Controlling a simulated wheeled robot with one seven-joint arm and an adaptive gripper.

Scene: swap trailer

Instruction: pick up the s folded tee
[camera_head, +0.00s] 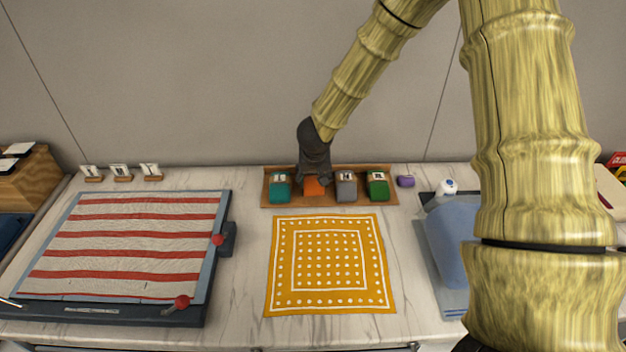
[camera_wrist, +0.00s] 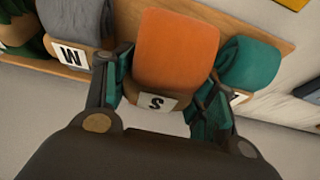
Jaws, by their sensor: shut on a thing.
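The s folded tee is an orange folded block (camera_head: 315,187) in the wooden tray (camera_head: 325,203), between a teal one and a grey one. In the wrist view the orange tee (camera_wrist: 176,50) fills the middle, with a white label marked S (camera_wrist: 155,103) on its near end. My gripper (camera_head: 314,178) reaches down over it from above and hides part of it. In the wrist view my gripper's fingers (camera_wrist: 165,78) lie along both sides of the tee, shut on it. I cannot tell whether the tee is clear of the tray.
Teal (camera_head: 279,186), grey (camera_head: 346,186) and green (camera_head: 378,186) folded tees stand close by in the tray. A yellow dotted bandana (camera_head: 328,265) lies in front. A red-striped cloth board (camera_head: 125,245) is at left. A small purple item (camera_head: 405,181) is right of the tray.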

